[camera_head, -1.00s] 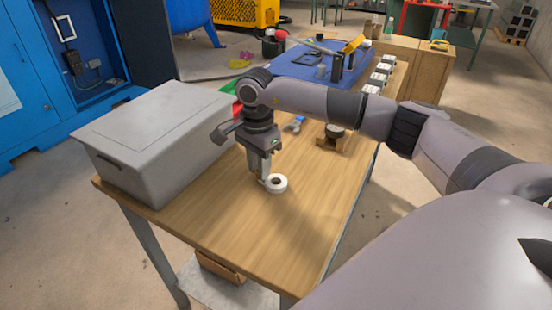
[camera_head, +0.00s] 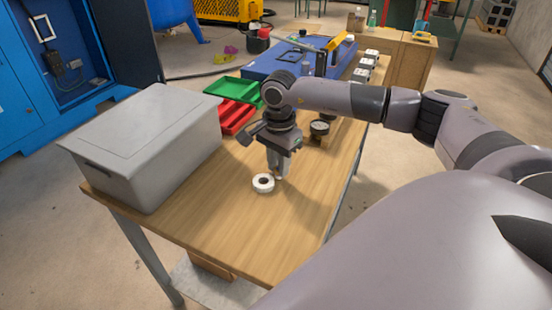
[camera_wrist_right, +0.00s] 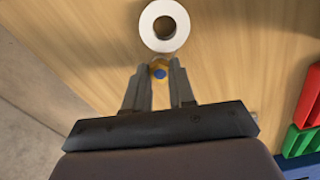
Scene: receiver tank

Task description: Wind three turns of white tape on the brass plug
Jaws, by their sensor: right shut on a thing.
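The brass plug (camera_wrist_right: 159,66), yellowish with a blue spot, is between the fingertips of my right gripper (camera_wrist_right: 159,75) in the right wrist view. My right gripper (camera_head: 278,176) points down low over the bench in the head view and is shut on the plug, which is mostly hidden by the fingers there. The white tape roll (camera_head: 263,183) lies flat on the bench just left of the gripper. It also shows in the right wrist view (camera_wrist_right: 164,26), just beyond the fingertips. I cannot tell whether any tape is on the plug. My left gripper is out of view.
A grey lidded box (camera_head: 150,145) stands on the left of the wooden bench (camera_head: 225,225). Red (camera_head: 236,115) and green (camera_head: 232,88) trays sit behind. A dark round gauge-like thing (camera_head: 320,128) stands behind the gripper to its right. The bench's front is clear.

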